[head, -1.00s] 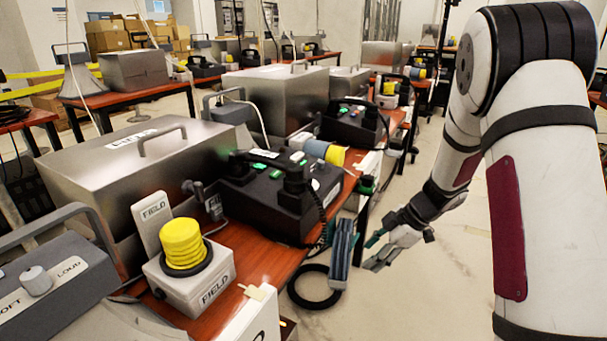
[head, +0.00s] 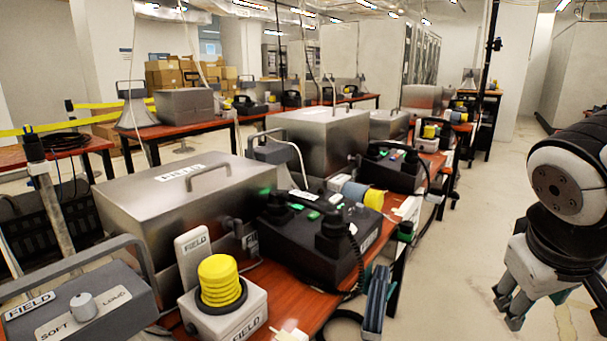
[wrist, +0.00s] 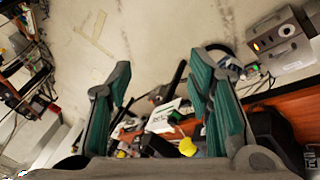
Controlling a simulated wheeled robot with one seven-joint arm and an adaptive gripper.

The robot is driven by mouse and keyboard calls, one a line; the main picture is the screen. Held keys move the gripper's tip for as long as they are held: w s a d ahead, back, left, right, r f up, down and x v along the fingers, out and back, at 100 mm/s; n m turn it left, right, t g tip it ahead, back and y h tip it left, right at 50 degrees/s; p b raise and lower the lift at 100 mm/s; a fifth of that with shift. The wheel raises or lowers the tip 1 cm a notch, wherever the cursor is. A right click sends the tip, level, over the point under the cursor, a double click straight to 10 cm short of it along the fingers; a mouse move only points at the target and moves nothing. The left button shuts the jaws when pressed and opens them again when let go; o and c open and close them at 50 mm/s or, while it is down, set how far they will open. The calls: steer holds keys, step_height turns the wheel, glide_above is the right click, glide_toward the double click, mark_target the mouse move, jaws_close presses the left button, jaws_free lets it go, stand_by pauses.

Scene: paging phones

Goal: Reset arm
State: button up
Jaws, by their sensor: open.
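My gripper (head: 512,300) is at the right side of the head view, pointing down, apart from the table and over the floor beside it. In the wrist view its two green-padded fingers (wrist: 160,95) are spread apart, and nothing is held between them. My arm is folded in at the right edge of the head view.
A red-brown table (head: 300,305) holds a black phone (head: 310,235), a yellow-topped FIELD box (head: 222,300), a steel case (head: 180,205) and a grey SOFT/LOUD unit (head: 80,310). A blue-grey object (head: 377,298) hangs at the table's edge. Floor (head: 455,260) right of the table is clear.

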steer(key=s+a+f+g+y, duration=0.2)
steer(key=s+a, duration=0.3)
steer(key=s, duration=0.3)
steer(key=s+a+f+g+y, duration=0.1)
steer(key=s+a+y, duration=0.1)
steer(key=s+a, duration=0.45)
step_height(320, 180, up, 28)
steer(key=s+d+t+p, duration=0.1)
steer(key=s+t+p, duration=0.1)
steer(key=p, duration=2.4)
steer(key=shift+t+p, duration=0.3)
steer(key=shift+t, duration=0.3)
steer(key=shift+d+r, duration=0.1)
